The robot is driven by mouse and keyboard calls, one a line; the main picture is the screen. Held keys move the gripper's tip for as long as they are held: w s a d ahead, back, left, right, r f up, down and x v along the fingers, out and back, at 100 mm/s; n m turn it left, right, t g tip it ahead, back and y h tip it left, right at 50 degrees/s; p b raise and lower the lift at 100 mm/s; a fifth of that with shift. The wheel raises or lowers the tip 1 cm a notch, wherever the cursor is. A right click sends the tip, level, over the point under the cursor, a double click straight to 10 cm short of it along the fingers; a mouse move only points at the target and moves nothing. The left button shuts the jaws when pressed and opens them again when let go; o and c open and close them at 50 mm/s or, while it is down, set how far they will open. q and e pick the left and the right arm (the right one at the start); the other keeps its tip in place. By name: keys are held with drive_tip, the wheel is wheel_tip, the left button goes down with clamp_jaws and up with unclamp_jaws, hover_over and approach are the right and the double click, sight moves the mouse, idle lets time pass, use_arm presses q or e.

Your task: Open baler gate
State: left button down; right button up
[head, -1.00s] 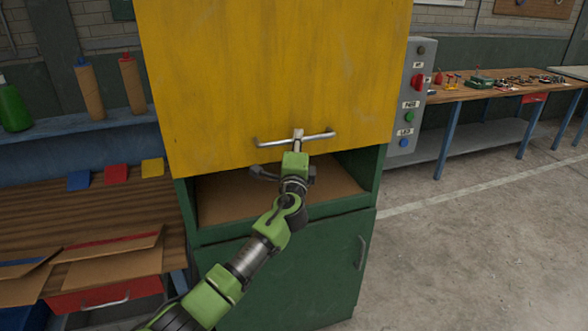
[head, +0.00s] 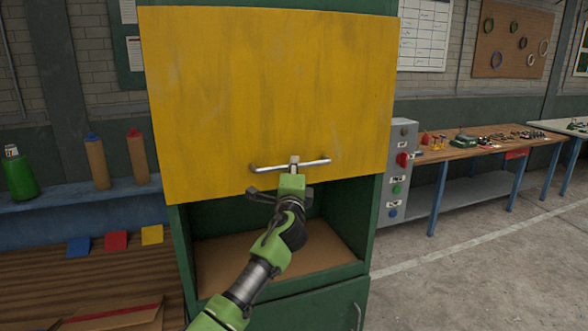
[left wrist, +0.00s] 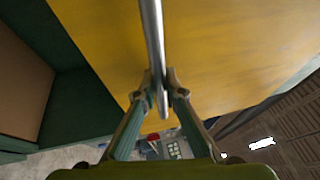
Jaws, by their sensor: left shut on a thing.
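The yellow gate (head: 255,85) covers the upper front of the green baler (head: 353,212) in the head view. A metal bar handle (head: 265,168) sits near the gate's lower edge. Below that edge, the chamber is open to view, with a brown floor (head: 235,250). My left gripper (head: 294,166) is shut on the handle near its middle. In the left wrist view, the handle (left wrist: 153,40) runs between the fingers, with the gate (left wrist: 220,40) behind it. My right gripper is not in view.
A grey control box (head: 403,135) with a red switch and coloured buttons is on the baler's right side. A workbench (head: 450,154) stands farther right. A blue shelf (head: 60,215) with bottles is at left. The concrete floor (head: 480,270) at right is clear.

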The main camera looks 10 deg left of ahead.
use_arm(q)
drive_tip(key=c, duration=2.1)
unclamp_jaws()
drive_tip(key=shift+s+f, duration=0.1)
drive_tip(key=v, duration=1.1)
drive_tip(key=shift+s+d, duration=0.1)
drive_tip(key=shift+s, duration=0.3)
